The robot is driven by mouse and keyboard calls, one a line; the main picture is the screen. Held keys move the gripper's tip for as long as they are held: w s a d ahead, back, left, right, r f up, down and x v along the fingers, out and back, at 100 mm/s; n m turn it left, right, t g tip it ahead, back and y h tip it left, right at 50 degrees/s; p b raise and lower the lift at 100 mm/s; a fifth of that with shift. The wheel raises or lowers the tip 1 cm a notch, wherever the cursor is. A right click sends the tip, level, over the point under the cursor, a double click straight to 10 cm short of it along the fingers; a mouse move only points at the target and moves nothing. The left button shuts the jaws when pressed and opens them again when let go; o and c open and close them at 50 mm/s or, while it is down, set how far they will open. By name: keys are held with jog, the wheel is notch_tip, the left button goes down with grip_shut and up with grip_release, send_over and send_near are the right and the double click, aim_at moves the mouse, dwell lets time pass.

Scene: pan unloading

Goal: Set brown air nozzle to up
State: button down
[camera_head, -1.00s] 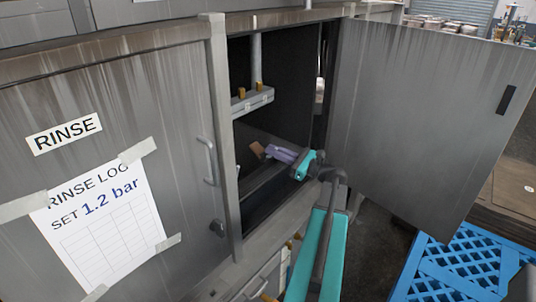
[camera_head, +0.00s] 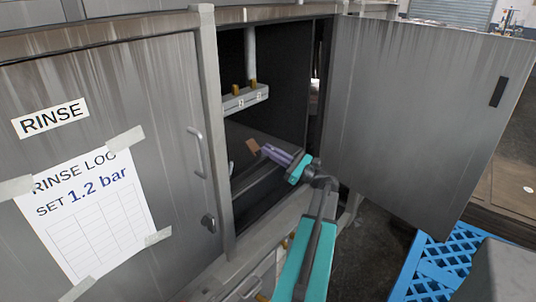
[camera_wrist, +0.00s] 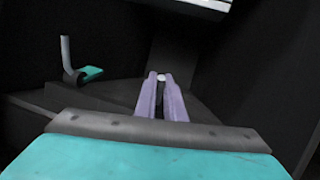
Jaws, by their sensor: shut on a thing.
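The brown air nozzle (camera_head: 253,146) shows in the head view as a small, tilted brown piece inside the open cabinet, right at my fingertips. My gripper (camera_head: 265,149) has purple fingers that reach into the cabinet from the right and are closed on it. In the wrist view, my gripper (camera_wrist: 160,78) has its two fingers close together, with a small pale round end between their tips. No brown shows there, and the fingers hide most of the held part.
A grey manifold bar (camera_head: 245,99) with brass-coloured fittings hangs above my gripper. The cabinet door (camera_head: 415,120) stands open at the right. A closed door (camera_head: 110,140) with a rinse log is at the left. A blue pallet (camera_head: 440,262) lies on the floor.

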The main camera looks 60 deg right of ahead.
jog(key=shift+a, duration=0.15)
jog(key=c, duration=1.8)
grip_release()
jog(key=shift+w, duration=0.1)
jog(key=shift+c, duration=0.2)
jog(key=shift+s, duration=0.2)
jog(key=b+v, duration=0.2)
jog(key=v, duration=1.1)
jog(key=shift+s+b, duration=0.35)
